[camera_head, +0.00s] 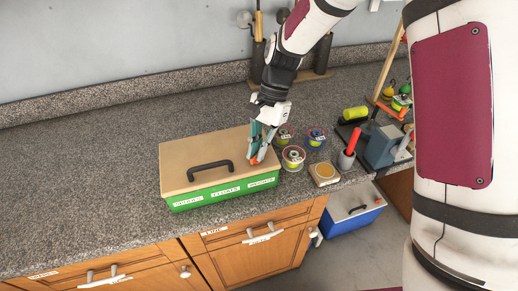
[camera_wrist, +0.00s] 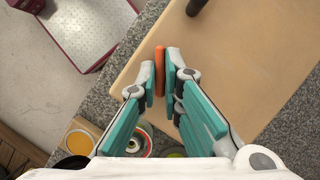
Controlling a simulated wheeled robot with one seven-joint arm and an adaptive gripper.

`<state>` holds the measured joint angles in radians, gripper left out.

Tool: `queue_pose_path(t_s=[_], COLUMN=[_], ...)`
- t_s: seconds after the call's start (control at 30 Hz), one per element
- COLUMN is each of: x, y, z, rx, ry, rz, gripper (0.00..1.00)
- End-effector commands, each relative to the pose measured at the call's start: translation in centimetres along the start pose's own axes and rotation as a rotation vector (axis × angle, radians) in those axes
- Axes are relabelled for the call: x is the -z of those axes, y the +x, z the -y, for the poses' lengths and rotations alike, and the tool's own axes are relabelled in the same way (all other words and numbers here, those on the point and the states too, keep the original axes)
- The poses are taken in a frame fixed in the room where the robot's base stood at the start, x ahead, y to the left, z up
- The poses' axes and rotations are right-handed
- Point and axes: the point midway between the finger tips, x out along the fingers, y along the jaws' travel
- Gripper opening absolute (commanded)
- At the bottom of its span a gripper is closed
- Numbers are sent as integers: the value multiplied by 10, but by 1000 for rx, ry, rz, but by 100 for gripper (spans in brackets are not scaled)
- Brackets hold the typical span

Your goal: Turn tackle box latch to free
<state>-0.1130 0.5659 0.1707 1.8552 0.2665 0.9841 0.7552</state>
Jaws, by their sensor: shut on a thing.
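The tackle box (camera_head: 222,191) stands on the counter, with a tan lid, a green labelled front and a dark handle (camera_head: 209,170) on top. Its latch (camera_wrist: 160,66) is a narrow orange bar at the edge of the lid, shown between my fingertips in the wrist view. My gripper (camera_head: 258,155) reaches down to the right end of the lid in the head view and is shut on the latch. The fingers hide most of the latch there. The tan lid (camera_wrist: 230,70) lies flat and fills the right of the wrist view.
Several spools (camera_head: 293,157) stand close right of the box. A tan-topped block (camera_head: 324,173), a red-handled tool in a cup (camera_head: 346,160) and a grey-blue device (camera_head: 383,146) stand farther right. The counter left of the box (camera_head: 90,180) is clear.

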Motion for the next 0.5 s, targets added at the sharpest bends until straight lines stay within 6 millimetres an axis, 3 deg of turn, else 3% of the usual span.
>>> queue_pose_path(t_s=[0.5], x=[1], y=[1], z=[5], rx=[-187], ry=[-453], rz=[-2], gripper=[0])
